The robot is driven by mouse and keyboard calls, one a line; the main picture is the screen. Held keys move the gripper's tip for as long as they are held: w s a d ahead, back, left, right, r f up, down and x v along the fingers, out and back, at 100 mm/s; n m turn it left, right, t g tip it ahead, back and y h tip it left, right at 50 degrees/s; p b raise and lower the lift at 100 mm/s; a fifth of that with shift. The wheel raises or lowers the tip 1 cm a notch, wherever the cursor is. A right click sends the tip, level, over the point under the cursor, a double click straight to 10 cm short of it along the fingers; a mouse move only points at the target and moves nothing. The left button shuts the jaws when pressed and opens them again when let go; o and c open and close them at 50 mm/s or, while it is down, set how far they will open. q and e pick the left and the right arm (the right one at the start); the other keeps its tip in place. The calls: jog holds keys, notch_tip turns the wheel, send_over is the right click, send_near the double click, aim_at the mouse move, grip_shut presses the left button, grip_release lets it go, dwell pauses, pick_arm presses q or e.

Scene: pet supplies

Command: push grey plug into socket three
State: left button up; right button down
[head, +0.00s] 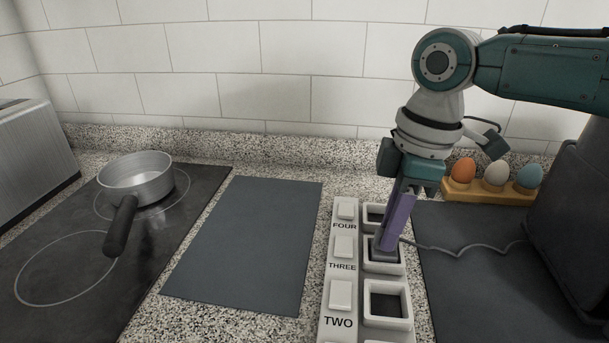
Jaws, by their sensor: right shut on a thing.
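A white power strip (326,292) lies on the counter with sockets labelled FOUR, THREE and TWO. Socket three (399,269) is in line with the label THREE. My right gripper (388,240) points down over it and is shut on the grey plug (381,255). The plug's lower end is at the opening of socket three; how deep it sits is hard to tell. The gripper's purplish finger hides much of the plug. A grey cord (455,248) runs right from it. My left gripper is out of view.
Socket two (386,320) is empty. Socket four (372,208) is partly behind the gripper. A dark appliance (575,220) and a wooden egg holder (490,197) stand right. A pot (137,182) sits on the hob at left. A dark mat (245,245) is bare.

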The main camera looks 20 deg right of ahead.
jog(key=shift+f, duration=0.2)
jog(key=c, duration=0.7)
grip_release()
jog(key=shift+c, duration=0.2)
